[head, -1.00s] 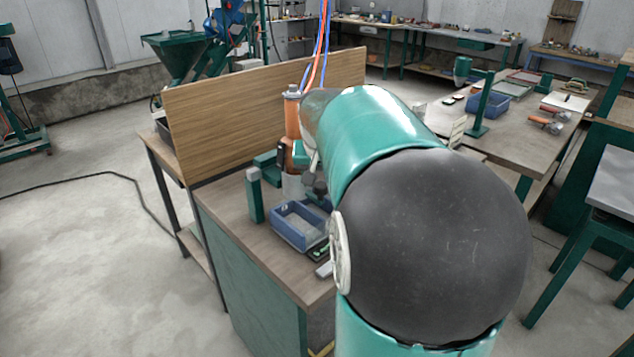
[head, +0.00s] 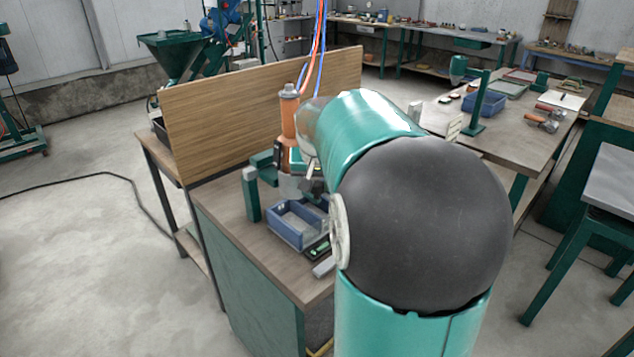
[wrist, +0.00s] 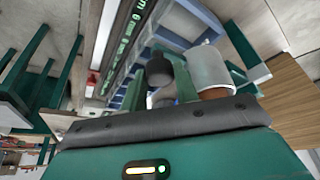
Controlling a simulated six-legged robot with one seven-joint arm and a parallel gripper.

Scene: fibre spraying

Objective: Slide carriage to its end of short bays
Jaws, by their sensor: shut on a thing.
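An orange upright tool (head: 289,118) with a grey cap stands at the back of the near bench, in front of a wooden panel. Orange and blue hoses (head: 318,45) hang above it. A pale cylinder (head: 291,186) is at its foot and also shows in the wrist view (wrist: 210,68). My gripper (head: 314,180) is beside the tool's lower part, largely hidden by my arm. In the wrist view a black round knob (wrist: 159,70) and a green part are just ahead of my gripper. It is shut on a small part there, seemingly the carriage; its bays are not discernible.
A blue tray (head: 283,233) and a dark device with a green display (head: 318,249) sit close in front of the tool. A green post (head: 250,196) stands left of it. The wooden panel (head: 255,105) closes off the back. Another bench lies right.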

